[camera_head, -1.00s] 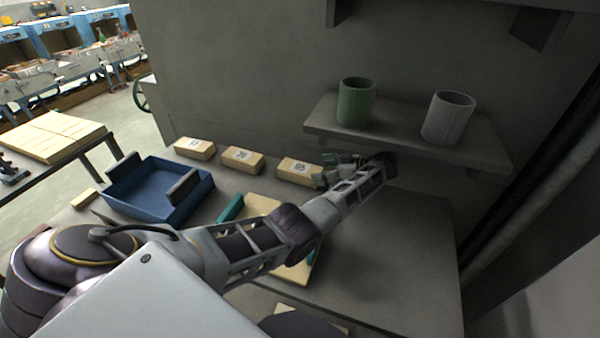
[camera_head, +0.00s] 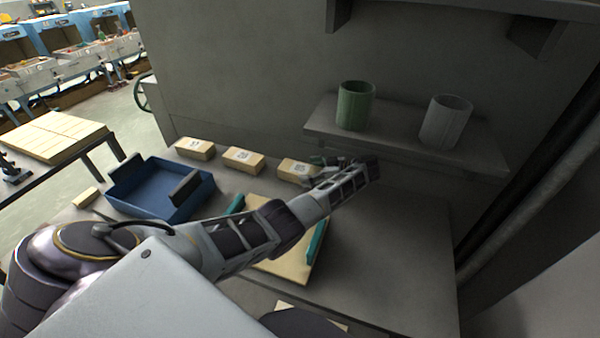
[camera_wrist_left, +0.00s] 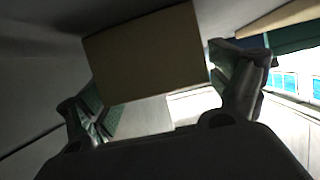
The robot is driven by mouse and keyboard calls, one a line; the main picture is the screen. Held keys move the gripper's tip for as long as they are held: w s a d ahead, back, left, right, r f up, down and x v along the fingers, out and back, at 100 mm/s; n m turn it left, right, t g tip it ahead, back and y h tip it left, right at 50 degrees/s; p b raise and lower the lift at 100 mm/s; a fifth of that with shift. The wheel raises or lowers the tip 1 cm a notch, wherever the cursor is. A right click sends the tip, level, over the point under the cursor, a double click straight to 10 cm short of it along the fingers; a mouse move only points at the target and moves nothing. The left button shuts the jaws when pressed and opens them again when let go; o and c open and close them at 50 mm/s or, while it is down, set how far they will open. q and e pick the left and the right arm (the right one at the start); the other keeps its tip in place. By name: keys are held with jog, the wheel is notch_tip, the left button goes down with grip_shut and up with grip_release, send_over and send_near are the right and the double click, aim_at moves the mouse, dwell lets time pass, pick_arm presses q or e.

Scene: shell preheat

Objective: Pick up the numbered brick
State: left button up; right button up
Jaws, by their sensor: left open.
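Three tan bricks with dark numbers on pale labels stand in a row along the wall: a left brick (camera_head: 195,148), a middle brick (camera_head: 243,160) and a right brick (camera_head: 297,170). The numbers are too blurred to read surely. My left gripper (camera_head: 322,174) is at the right brick, partly covering its right end. In the left wrist view, a tan brick face (camera_wrist_left: 145,55) fills the space ahead between the two spread fingers of the left gripper (camera_wrist_left: 165,95). The gripper is open, and I cannot tell whether a finger touches the brick. My right gripper is not in view.
A blue tray (camera_head: 143,207) with dark handles stands left on the table. A tan board (camera_head: 290,268) with teal strips lies under my left arm. A shelf (camera_head: 400,145) above holds a green cup (camera_head: 355,105) and a grey cup (camera_head: 445,121). The table's right side is clear.

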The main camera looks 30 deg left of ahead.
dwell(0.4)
pick_arm(q)
jog(key=c, duration=1.4)
jog(key=shift+o, duration=0.2)
jog(key=shift+r, duration=0.2)
